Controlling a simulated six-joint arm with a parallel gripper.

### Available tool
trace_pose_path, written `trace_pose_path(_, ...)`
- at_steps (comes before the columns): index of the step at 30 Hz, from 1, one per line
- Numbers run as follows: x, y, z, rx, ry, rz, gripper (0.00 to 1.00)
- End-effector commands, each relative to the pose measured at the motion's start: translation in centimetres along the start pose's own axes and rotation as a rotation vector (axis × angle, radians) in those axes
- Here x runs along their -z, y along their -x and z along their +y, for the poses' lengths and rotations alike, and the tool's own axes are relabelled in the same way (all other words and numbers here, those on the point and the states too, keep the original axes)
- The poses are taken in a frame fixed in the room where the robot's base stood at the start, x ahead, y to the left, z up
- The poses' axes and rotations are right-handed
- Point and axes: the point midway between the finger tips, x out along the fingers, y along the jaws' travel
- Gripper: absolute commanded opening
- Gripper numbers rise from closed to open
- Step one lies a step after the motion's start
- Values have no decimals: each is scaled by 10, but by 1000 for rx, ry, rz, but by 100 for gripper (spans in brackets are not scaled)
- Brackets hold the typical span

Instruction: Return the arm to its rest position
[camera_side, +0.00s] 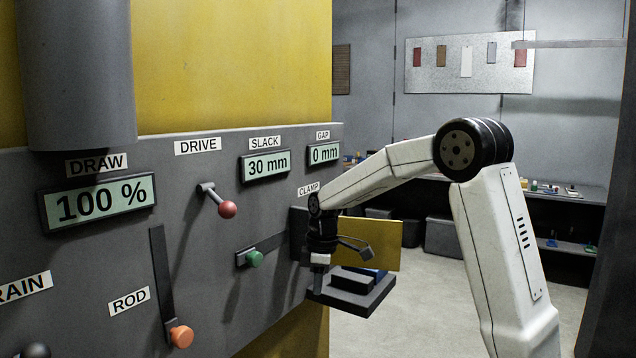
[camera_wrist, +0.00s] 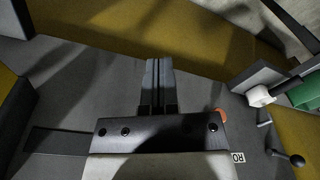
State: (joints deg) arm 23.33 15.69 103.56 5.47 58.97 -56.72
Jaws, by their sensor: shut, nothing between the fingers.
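My gripper (camera_side: 319,280) points down at the right end of the grey control panel (camera_side: 205,170), close to a dark stepped block (camera_side: 350,298). I cannot tell whether it touches the block. In the wrist view my gripper (camera_wrist: 152,75) shows two dark fingers side by side, shut with nothing between them. My arm is bent, its elbow high at the right in the side view.
Displays read 100 %, 30 mm and 0 mm. A yellow plate (camera_side: 385,242) stands behind my gripper. Floor (camera_side: 430,310) is clear.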

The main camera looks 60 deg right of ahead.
Motion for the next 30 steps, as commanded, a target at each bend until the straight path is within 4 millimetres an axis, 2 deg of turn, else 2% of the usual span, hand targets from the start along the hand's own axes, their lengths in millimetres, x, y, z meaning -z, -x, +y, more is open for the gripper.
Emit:
trace_pose_path(1,3,-8,-15,-10,-26,0,0)
trace_pose_path(8,6,-44,-73,-61,-189,22,0)
trace_pose_path(18,-14,-88,-157,-104,-411,96,0)
trace_pose_path(24,-28,-102,-187,-107,-497,136,0)
trace_pose_path(30,-33,-107,-196,-106,-527,149,0)
